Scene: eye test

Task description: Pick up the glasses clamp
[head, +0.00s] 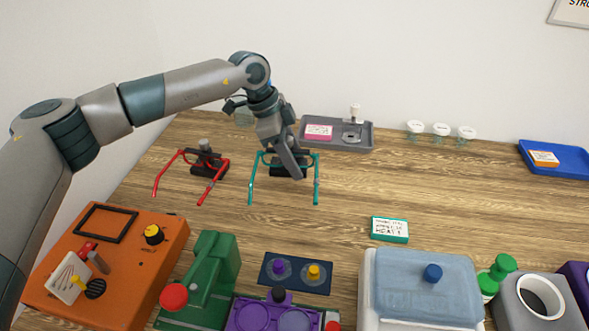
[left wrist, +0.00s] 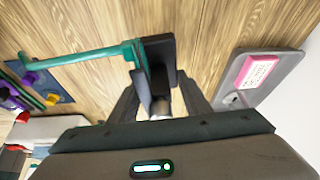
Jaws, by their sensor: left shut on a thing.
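Teal glasses (head: 317,184) sit in a black clamp (head: 307,158) near the middle of the table. They also show in the left wrist view as a teal frame (left wrist: 85,57) against the black clamp block (left wrist: 160,60). My left gripper (head: 284,160) comes down on this clamp from above. It is shut on the clamp's grey metal post (left wrist: 160,108), between its fingers (left wrist: 160,100). The gripper hides part of the clamp. I cannot tell whether the clamp touches the table. A second black clamp (head: 205,163) with red glasses (head: 218,182) stands to the left. My right gripper is out of view.
A grey tray (head: 362,141) with a pink-labelled box stands close behind on the right. An orange box (head: 135,275), a green press (head: 212,270) and a dark blue plate (head: 297,284) are in front. A teal card box (head: 390,229) lies right; wood around it is clear.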

